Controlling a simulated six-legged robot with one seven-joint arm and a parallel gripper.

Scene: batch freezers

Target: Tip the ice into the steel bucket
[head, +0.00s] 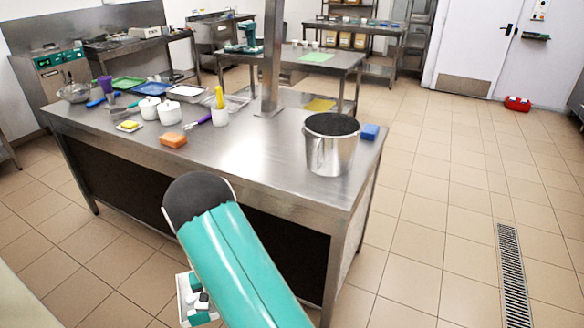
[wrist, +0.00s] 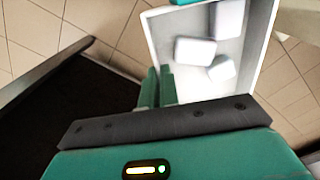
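The steel bucket (head: 330,155) stands upright on the right end of the steel table (head: 250,150); its inside looks dark. A white, open-topped container (wrist: 195,84) holds white ice blocks (wrist: 194,51) in the wrist view. In the head view, part of the container (head: 182,292) shows beside my teal arm, below and in front of the table edge, apart from the bucket. My gripper (wrist: 158,87) has its two teal fingers close together at the container's near left wall, shut on it. The fingertips' contact is partly hidden.
An orange sponge (head: 173,140), white pots (head: 168,113), and a blue block (head: 370,132) are on the table. A steel post (head: 271,60) rises behind.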

